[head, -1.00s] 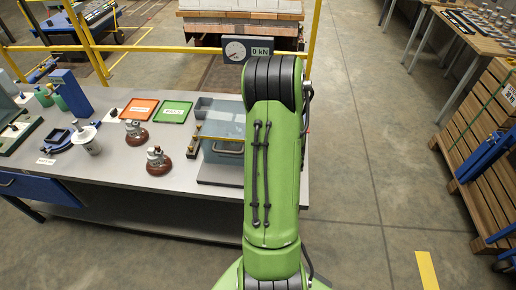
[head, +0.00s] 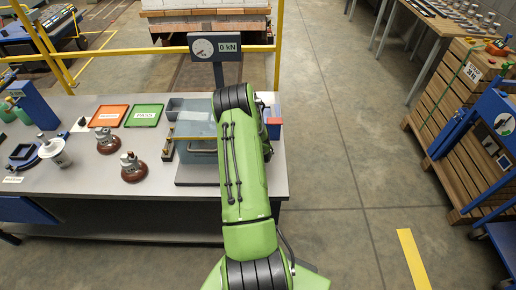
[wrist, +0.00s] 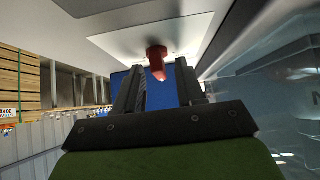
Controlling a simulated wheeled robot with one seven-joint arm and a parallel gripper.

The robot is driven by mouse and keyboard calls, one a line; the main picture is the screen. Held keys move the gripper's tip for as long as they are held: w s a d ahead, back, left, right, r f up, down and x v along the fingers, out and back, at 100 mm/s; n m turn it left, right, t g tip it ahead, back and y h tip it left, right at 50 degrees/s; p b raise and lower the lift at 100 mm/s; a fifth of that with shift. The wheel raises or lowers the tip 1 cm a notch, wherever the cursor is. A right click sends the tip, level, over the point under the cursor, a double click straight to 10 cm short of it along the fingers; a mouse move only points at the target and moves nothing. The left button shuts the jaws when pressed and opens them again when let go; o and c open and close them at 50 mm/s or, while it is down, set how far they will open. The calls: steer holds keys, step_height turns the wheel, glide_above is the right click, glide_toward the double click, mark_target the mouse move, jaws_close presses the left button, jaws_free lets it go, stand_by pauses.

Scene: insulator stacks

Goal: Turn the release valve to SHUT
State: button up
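No valve marked SHUT can be read in either view. In the wrist view a small red knob-like piece (wrist: 157,62) hangs from a pale surface, in line with the gap between my fingers; I cannot tell whether it is the release valve. My gripper (wrist: 158,82) shows two dark fingers spread apart with nothing clearly held. A blue panel lies behind them. In the head view my green arm hides the gripper. A blue frame with a round gauge (head: 503,124) stands at the right edge, partly cut off.
The grey bench (head: 100,205) holds a red tray (head: 109,116), a green PASS tray (head: 144,115), brown insulators (head: 132,168) and a clear-walled box (head: 195,128). A display (head: 214,47) reads 0 kN. Wooden crates (head: 450,130) stand right. The floor between is clear.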

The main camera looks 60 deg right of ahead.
jaws_close()
steer(key=shift+s+n+t, duration=0.1)
steer(key=shift+n+t, duration=0.2)
steer(key=n+t+y+b, duration=0.1)
steer(key=b, duration=0.1)
steer(key=n+t+b, duration=0.1)
steer(key=n, duration=0.1)
steer(key=shift+s+d+f+y+b, duration=0.15)
steer(key=shift+d+f+y+b, duration=0.05)
steer(key=shift+y+b, duration=0.2)
steer(key=n+t+y+b, duration=0.1)
steer(key=n+y+b, duration=0.1)
steer(key=n+b, duration=0.1)
steer(key=shift+s+d+b, duration=0.1)
steer(key=shift+b, duration=0.25)
steer(key=shift+r+n+t+y+b, duration=0.1)
steer(key=shift+n+t+y+b, duration=0.45)
steer(key=shift+n+b, duration=0.45)
steer(key=shift+r+n+y, duration=0.1)
steer(key=shift+n+y, duration=0.15)
steer(key=shift+n, duration=0.05)
